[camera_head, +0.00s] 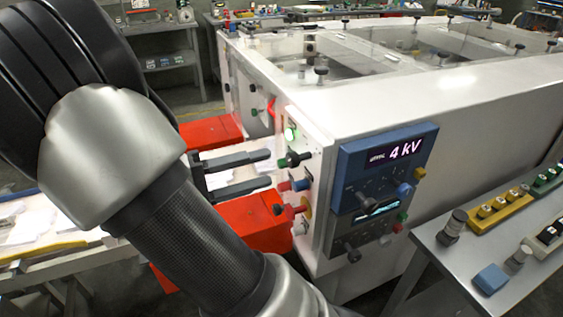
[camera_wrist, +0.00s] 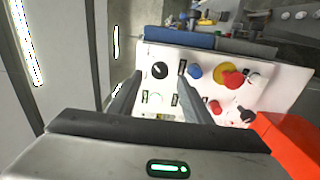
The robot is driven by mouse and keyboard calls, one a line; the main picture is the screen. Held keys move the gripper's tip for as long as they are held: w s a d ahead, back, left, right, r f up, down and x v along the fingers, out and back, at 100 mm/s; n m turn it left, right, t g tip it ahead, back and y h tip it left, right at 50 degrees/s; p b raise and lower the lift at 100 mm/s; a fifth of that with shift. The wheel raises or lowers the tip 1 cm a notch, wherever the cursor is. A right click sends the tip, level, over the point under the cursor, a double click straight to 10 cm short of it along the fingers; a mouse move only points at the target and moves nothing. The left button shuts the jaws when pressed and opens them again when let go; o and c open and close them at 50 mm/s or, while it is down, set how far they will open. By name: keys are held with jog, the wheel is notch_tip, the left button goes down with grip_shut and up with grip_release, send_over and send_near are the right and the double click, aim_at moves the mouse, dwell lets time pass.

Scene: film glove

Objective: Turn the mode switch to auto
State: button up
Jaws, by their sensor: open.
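A white control panel (camera_head: 312,165) on the end of the white machine carries several knobs and buttons. A black rotary knob (camera_head: 293,159) sticks out of it. In the wrist view a round black knob (camera_wrist: 160,71) with a light mark sits near the panel's edge, between the lines of my two fingers. It looks like the mode switch, but its label is too small to read. My gripper (camera_head: 268,168) is open and empty. Its fingers point at the panel and look apart from the knob. The fingers also show in the wrist view (camera_wrist: 160,86).
Red button (camera_wrist: 233,78) on a yellow disc, blue button (camera_wrist: 195,71) and a black lever knob (camera_wrist: 246,115) share the panel. A blue display unit (camera_head: 380,165) reading 4 kV is at right. Red boxes (camera_head: 262,222) flank my gripper. A grey table (camera_head: 490,255) stands at right.

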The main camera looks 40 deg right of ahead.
jog(key=v, duration=0.9)
jog(key=shift+a, duration=0.15)
jog(key=s+f+n+t+y, duration=0.25)
jog(key=s+y, duration=0.65)
jog(key=y, duration=0.5)
jog(key=a+r+t+y+p, duration=0.3)
jog(key=r+t+p, duration=0.4)
jog(key=r+p, duration=0.5)
notch_tip(320, 180, up, 6)
jog(key=shift+s+y, duration=0.2)
jog(key=shift+y, duration=0.1)
